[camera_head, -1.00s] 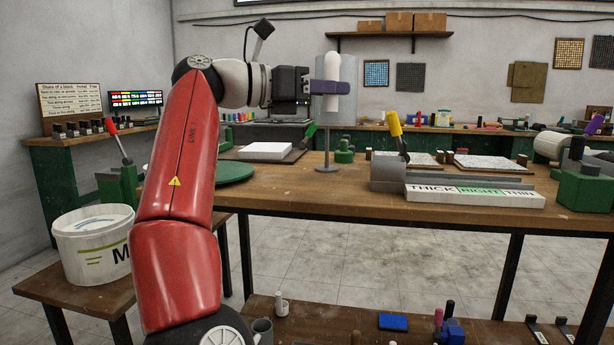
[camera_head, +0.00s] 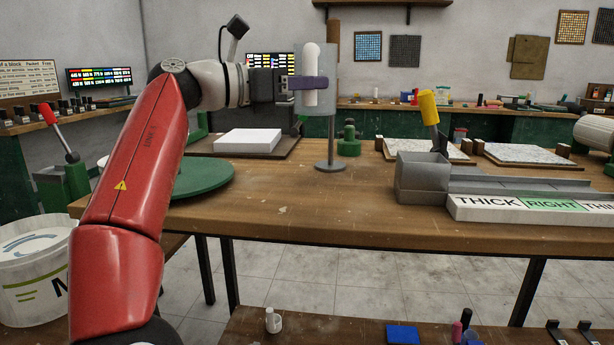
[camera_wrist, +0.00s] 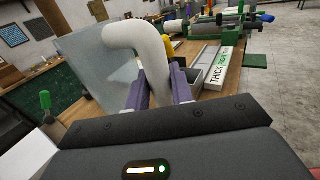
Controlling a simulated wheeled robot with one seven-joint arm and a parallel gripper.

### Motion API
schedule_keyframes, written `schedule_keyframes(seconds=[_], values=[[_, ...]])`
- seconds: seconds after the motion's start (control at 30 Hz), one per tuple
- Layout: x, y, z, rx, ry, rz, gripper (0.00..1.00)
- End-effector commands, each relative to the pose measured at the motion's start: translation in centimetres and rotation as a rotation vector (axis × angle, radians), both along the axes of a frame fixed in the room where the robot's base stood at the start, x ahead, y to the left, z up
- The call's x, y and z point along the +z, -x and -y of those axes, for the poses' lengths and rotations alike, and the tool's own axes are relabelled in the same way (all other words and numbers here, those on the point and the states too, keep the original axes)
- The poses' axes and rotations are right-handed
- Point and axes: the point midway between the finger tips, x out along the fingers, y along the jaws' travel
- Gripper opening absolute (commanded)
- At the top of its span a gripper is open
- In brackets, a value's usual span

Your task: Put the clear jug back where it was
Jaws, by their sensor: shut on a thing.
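The clear jug (camera_head: 327,65) is a pale see-through body with a thick white handle. My gripper (camera_head: 308,84) has purple fingers and is shut around the white handle, holding the jug upright in the air above the bench. In the wrist view the purple fingers (camera_wrist: 160,90) clasp the bent handle, and the jug's see-through body (camera_wrist: 92,72) lies beyond it to the left. In the head view the handle and fingers cover part of the jug. The jug's former place is not marked.
A thin grey stand with a round foot (camera_head: 330,166) is below the jug. The bench (camera_head: 290,220) also bears a green disc (camera_head: 200,180), a white block (camera_head: 248,141), a green fixture (camera_head: 349,140) and a grey trough (camera_head: 422,180). The bench's front middle is clear.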

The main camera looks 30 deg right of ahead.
Motion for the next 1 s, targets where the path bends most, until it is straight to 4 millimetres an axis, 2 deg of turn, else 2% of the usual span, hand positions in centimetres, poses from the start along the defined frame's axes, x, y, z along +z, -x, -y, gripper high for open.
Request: schedule_keyframes(seconds=[0.03,0.23,0.4,0.67,0.87,1.0], values=[[-2.3,0.0,-0.1,-0.003,0.002,-0.004,0.00],[-7.6,0.0,-0.1,-0.004,0.003,-0.003,0.00],[-10.8,0.0,-0.1,-0.003,0.004,0.000,0.00],[-12.8,0.0,0.0,-0.002,0.002,0.000,0.00],[-15.5,0.0,-0.1,-0.002,0.003,-0.001,0.00],[-15.8,0.0,0.0,0.000,0.002,0.001,0.00]])
